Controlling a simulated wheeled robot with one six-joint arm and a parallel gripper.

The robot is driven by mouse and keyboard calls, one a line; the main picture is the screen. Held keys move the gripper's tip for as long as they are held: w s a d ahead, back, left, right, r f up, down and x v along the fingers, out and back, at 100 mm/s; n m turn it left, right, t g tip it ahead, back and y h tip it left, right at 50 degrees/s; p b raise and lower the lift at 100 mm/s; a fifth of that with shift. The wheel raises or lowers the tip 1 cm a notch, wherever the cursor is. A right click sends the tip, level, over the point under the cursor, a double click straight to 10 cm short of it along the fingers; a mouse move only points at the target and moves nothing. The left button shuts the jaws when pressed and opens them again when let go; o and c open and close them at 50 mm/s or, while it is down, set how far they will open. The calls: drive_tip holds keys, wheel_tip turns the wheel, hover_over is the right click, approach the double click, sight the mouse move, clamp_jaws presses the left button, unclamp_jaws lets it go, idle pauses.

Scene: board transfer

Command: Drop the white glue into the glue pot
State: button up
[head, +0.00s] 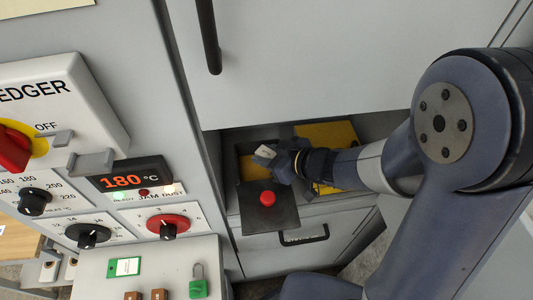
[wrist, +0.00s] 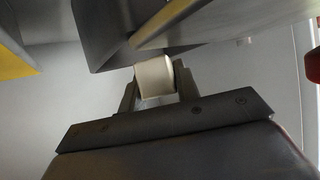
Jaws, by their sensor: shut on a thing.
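The white glue (head: 265,151) is a small pale block at the tip of my gripper (head: 277,160) in the head view. In the wrist view the glue (wrist: 153,77) sits between the two fingers of my gripper (wrist: 154,88), which is shut on it. A dark open-topped box, which looks like the glue pot (head: 243,150), is in the recess at and below the glue. Dark box walls (wrist: 108,35) show just beyond the glue in the wrist view. My gripper hides part of the box, and I cannot tell whether the glue is inside its rim.
A dark plate with a red knob (head: 268,198) lies in front of the box. A yellow surface (head: 330,133) is to the right in the recess. A large grey panel (head: 330,60) hangs above. The control panel (head: 125,210) with dials stands at left.

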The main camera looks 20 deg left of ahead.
drive_tip(key=shift+f, duration=0.1)
drive_tip(key=o, duration=1.1)
drive_tip(key=shift+c, duration=0.2)
drive_tip(key=p+v, duration=0.2)
drive_tip(key=v, duration=0.8)
drive_tip(key=shift+d+r, duration=0.2)
drive_tip(key=shift+d, duration=0.15)
drive_tip(key=shift+s, duration=0.1)
drive_tip(key=w+a+f+p, duration=0.1)
drive_tip(key=w+a+f, duration=0.1)
drive_tip(key=a, duration=0.7)
drive_tip(key=shift+w, duration=0.3)
